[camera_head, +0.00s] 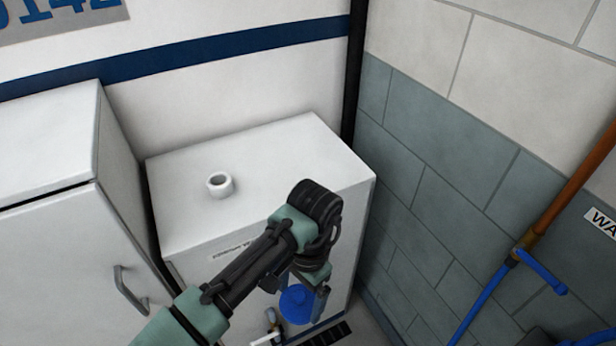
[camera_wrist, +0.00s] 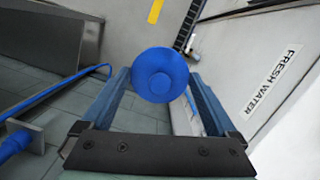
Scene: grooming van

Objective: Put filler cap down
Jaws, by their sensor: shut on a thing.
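The filler cap (camera_head: 297,304) is a round blue disc with a raised centre knob. It shows large between the fingers in the wrist view (camera_wrist: 160,75). My gripper (camera_head: 308,296) is shut on the cap and holds it in front of the white cabinet's front face. In the wrist view my gripper (camera_wrist: 159,90) has one finger on each side of the cap. The head view shows the cap partly behind a finger.
The white cabinet (camera_head: 180,215) has a mostly clear flat top, with a white threaded neck (camera_head: 220,184) on it. A taller white unit (camera_head: 45,150) stands at left. Blue pipes (camera_head: 490,295) run along the tiled wall at right. A FRESH WATER label (camera_wrist: 271,81) shows in the wrist view.

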